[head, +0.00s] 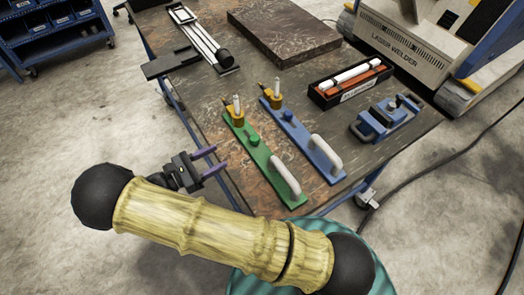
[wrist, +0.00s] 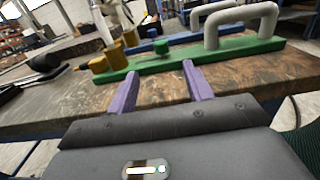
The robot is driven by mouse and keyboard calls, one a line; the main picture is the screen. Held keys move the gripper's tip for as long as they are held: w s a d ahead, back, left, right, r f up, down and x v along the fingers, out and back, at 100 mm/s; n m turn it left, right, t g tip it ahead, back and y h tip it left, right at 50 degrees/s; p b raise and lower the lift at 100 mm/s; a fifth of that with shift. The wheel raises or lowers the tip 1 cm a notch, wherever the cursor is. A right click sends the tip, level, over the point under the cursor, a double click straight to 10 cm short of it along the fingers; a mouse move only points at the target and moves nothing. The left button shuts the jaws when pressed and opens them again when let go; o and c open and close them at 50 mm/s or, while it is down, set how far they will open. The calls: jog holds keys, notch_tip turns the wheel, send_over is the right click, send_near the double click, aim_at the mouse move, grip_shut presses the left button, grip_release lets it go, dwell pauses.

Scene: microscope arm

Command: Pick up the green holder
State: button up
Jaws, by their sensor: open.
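The green holder (head: 258,150) is a long green bar lying on the workbench near its front left edge. It has a grey handle at the near end, a green knob in the middle and a brass fitting with a white-tipped piece at the far end. My gripper (head: 209,162) is at the left edge of the bench, to the left of the holder and apart from it. Its two purple fingers are spread and empty. In the wrist view the holder (wrist: 143,67) lies across the picture beyond the fingers (wrist: 158,84), with the knob roughly ahead of them.
A similar blue holder (head: 305,139) lies just right of the green one. A blue clamp-like device (head: 385,120), a black box with a white rod (head: 350,85), a dark slab (head: 284,36) and a rail device (head: 203,42) also stand on the workbench (head: 199,97).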

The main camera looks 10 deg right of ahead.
send_near(254, 137)
jog(key=x, duration=0.4)
jog(key=shift+s+d+f+p, duration=0.1)
jog(key=shift+d+f+p, duration=0.1)
jog(key=shift+p, duration=0.2)
jog(key=x, duration=0.6)
jog(key=shift+a+p, duration=0.1)
jog(key=shift+p, duration=0.25)
jog(key=shift+r, duration=0.1)
grip_shut()
